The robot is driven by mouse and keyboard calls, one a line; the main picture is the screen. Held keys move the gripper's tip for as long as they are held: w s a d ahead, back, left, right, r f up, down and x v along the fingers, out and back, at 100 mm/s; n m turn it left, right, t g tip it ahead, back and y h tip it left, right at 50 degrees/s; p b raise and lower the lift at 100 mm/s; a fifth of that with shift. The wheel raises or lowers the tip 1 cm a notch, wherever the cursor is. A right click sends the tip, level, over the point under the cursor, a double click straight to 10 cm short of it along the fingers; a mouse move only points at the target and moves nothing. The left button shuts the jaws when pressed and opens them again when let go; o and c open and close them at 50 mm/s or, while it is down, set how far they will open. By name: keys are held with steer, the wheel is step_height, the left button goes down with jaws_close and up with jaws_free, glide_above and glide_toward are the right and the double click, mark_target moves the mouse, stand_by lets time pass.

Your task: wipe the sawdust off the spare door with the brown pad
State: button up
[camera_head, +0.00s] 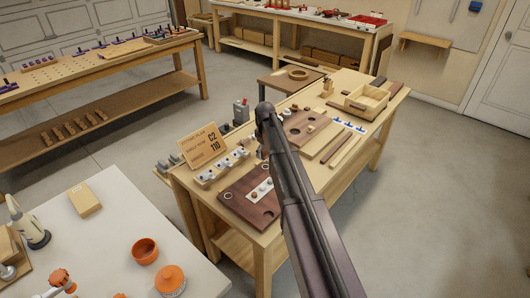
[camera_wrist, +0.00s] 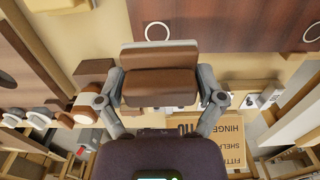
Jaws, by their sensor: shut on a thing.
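My gripper (camera_wrist: 160,92) is shut on the brown pad (camera_wrist: 160,82), a block with a grey strip along its far edge, held between both fingers in the wrist view. A dark brown panel (camera_wrist: 225,18) with a white ring on it lies beyond the pad. In the head view a dark panel (camera_head: 236,207) lies at the near end of the bench, and a second brown panel (camera_head: 296,124) lies farther back. I cannot tell which is the spare door. I cannot make out sawdust. My arm hides most of the gripper in the head view.
A sign (camera_head: 204,145) stands at the bench's left edge, near a row of small fittings (camera_head: 222,166). An open wooden box (camera_head: 366,101) and wooden strips (camera_head: 345,153) lie toward the far right. A white table (camera_head: 105,225) with orange pots stands at the front left.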

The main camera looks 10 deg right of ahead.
steer(key=shift+r+p, duration=1.55)
